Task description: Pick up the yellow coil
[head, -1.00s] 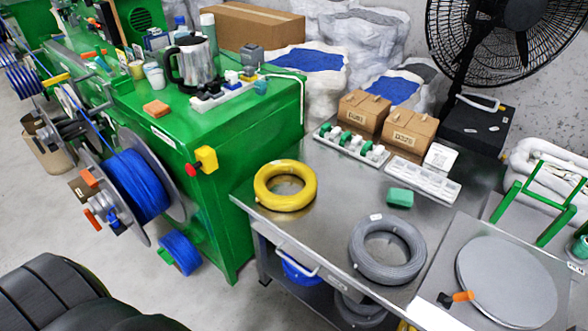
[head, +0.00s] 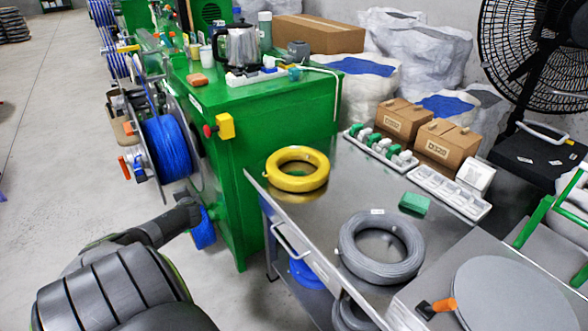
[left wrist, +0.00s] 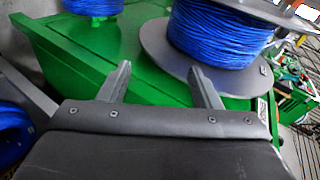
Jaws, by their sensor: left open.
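The yellow coil (head: 297,169) lies flat on the steel table (head: 330,187) at its left corner, close to the green machine, in the head view. My left arm comes in at the lower left of the head view, well left of the coil and in front of the blue spool. In the left wrist view my left gripper (left wrist: 160,80) is open with nothing between its fingers. Its fingers are in front of the green machine and a large blue cable spool (left wrist: 218,35). The yellow coil does not show in the left wrist view. My right gripper is not in view.
A grey coil (head: 381,247) lies at the table's front, with a green block (head: 415,203) behind it. Cardboard boxes (head: 447,143) and white trays stand at the table's back. The green machine (head: 290,120) rises left of the table. A round grey plate (head: 515,290) is at right.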

